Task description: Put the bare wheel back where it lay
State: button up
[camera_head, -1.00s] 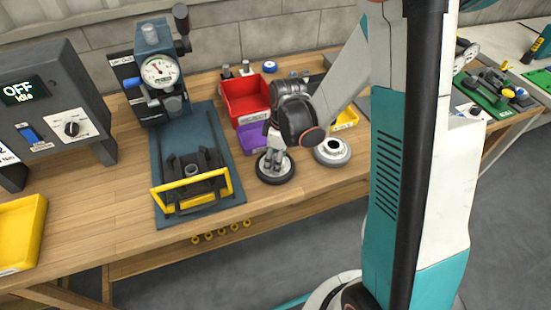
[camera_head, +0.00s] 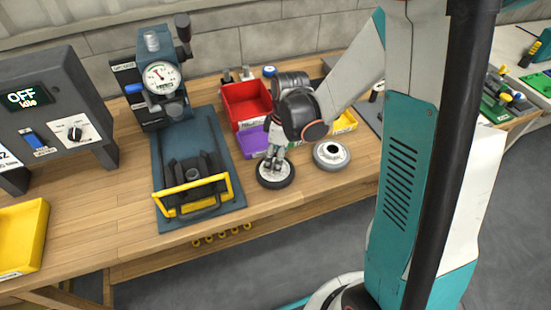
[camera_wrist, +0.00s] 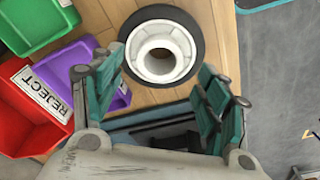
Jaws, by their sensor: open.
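The bare wheel (camera_head: 283,182), with a black tyre and a pale hub, lies flat on the wooden bench. In the wrist view the wheel (camera_wrist: 190,65) shows an open round hole in its hub. My gripper (camera_head: 270,167) points down just above the wheel's hub. In the wrist view my gripper's two teal fingers (camera_wrist: 160,88) are spread apart with nothing between them. The wheel lies beyond the fingertips, and I see no contact.
A purple bin (camera_head: 249,143) and a red bin (camera_head: 244,98) stand behind the wheel. A fixture with a yellow handle (camera_head: 190,190) sits on a blue-grey plate to the left, below a dial press (camera_head: 162,78). The bench's front edge is close by.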

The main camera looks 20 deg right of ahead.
jog(key=s+r+m+t+p, duration=0.1)
jog(key=s+r+m, duration=0.15)
jog(key=r, duration=0.55)
jog(key=s+r+m+t+p, duration=0.1)
jog(key=s+r+m, duration=0.15)
jog(key=r, duration=0.65)
jog(key=s+r+m+t+h, duration=0.1)
jog(key=s+r+m+t, duration=0.3)
jog(key=s, duration=0.5)
notch_tip(320, 180, up, 2)
jog(key=shift+s+a+m, duration=0.25)
jog(key=shift+s+m, duration=0.05)
jog(key=shift+m, duration=0.7)
